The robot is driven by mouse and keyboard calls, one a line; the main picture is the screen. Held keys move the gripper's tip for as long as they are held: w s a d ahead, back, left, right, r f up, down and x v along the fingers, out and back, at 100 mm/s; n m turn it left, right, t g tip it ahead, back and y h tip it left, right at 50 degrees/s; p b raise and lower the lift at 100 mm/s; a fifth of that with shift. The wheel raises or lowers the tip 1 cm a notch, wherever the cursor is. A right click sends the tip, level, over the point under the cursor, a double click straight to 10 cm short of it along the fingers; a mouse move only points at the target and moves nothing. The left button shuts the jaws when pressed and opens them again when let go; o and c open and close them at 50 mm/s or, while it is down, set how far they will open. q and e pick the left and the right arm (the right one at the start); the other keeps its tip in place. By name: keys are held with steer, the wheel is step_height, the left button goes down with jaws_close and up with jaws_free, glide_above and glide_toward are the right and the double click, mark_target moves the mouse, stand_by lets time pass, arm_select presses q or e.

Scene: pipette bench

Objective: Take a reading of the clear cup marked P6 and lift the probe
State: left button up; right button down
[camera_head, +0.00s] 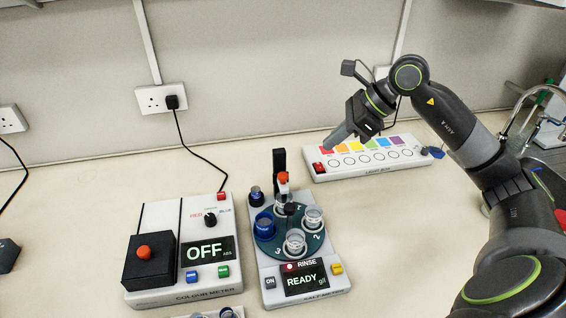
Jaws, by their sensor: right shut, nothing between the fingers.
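The salt meter (328,262) stands at centre front; its display reads READY g/l beside a lit red RINSE lamp. Its dark turntable (269,246) bears a blue cup (263,226) and clear cups at the right (313,217), front (296,241) and back (281,203). No P6 mark is legible, so I cannot tell which cup it is. The red-topped probe (283,179) hangs from a black post (279,158) over the back cup; its tip is hidden. My right gripper (331,147) is shut and empty, above the light box's left end. My left gripper is out of view.
The light box (372,172) with coloured squares and a red switch (318,168) lies at the back. The colour meter (150,215), reading OFF, stands to the left. More cups (226,313) are cut off at the bottom.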

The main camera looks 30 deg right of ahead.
steer(key=b+v, duration=0.2)
steer(key=v, duration=0.6)
stand_by(0.4)
